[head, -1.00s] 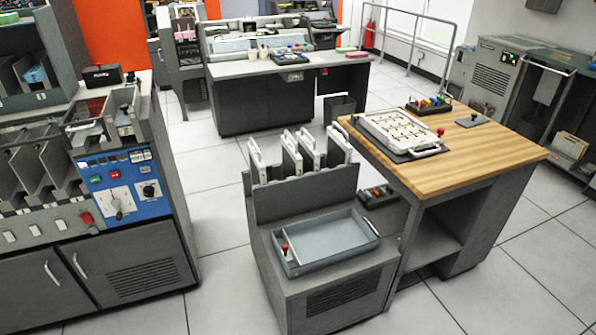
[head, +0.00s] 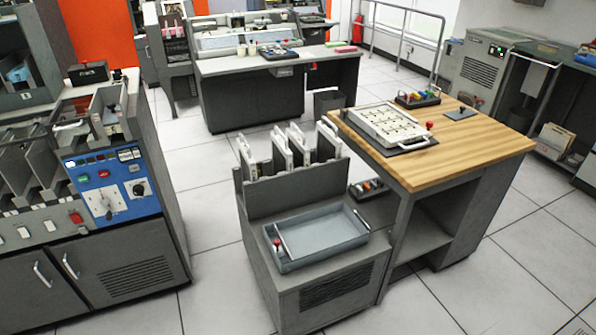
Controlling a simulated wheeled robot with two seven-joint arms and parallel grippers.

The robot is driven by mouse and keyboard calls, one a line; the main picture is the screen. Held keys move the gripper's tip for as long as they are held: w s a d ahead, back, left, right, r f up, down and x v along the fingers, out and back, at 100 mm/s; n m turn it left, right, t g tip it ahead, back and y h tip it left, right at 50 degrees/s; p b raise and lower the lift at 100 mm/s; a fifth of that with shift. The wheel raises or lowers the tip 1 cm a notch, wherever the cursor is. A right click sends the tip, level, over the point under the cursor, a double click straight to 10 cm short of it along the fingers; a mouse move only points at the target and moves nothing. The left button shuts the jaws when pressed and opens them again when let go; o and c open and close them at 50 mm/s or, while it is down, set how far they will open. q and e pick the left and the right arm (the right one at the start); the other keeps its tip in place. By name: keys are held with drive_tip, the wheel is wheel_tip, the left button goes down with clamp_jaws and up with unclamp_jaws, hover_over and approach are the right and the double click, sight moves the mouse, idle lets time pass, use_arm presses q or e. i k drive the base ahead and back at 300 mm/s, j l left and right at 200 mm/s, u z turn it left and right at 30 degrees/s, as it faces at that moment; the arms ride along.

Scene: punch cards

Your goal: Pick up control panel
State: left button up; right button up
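Several upright panels (head: 278,155) with white handles stand in a grey rack to the left of the table. A blue panel (head: 112,185) with buttons and dials is fixed to the machine at the left. I cannot tell which one is the task's control panel. Neither of my grippers is in view.
The wooden-topped table (head: 480,135) also holds a rack of coloured pieces (head: 418,98). A grey tray (head: 318,238) sits on the low cabinet in front. A grey desk (head: 265,65) stands behind. Tiled floor (head: 205,225) is clear between the left machine and the cabinet.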

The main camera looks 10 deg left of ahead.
sight(282, 158)
drive_tip(key=j+z, duration=0.2)
drive_tip(key=z, duration=0.15)
drive_tip(key=j+z, duration=0.45)
drive_tip(key=z, duration=0.25)
drive_tip(key=k+j+z, duration=0.1)
drive_tip(key=j, duration=0.3)
drive_tip(key=k+j+z, duration=0.1)
drive_tip(key=j, duration=0.3)
drive_tip(key=k+j+z, duration=0.15)
drive_tip(key=j, duration=0.2)
drive_tip(key=k+j+z, duration=0.1)
drive_tip(key=j, duration=0.3)
drive_tip(key=k+j+z, duration=0.1)
drive_tip(key=j, duration=0.25)
drive_tip(key=k+j, duration=0.3)
drive_tip(key=j, duration=0.2)
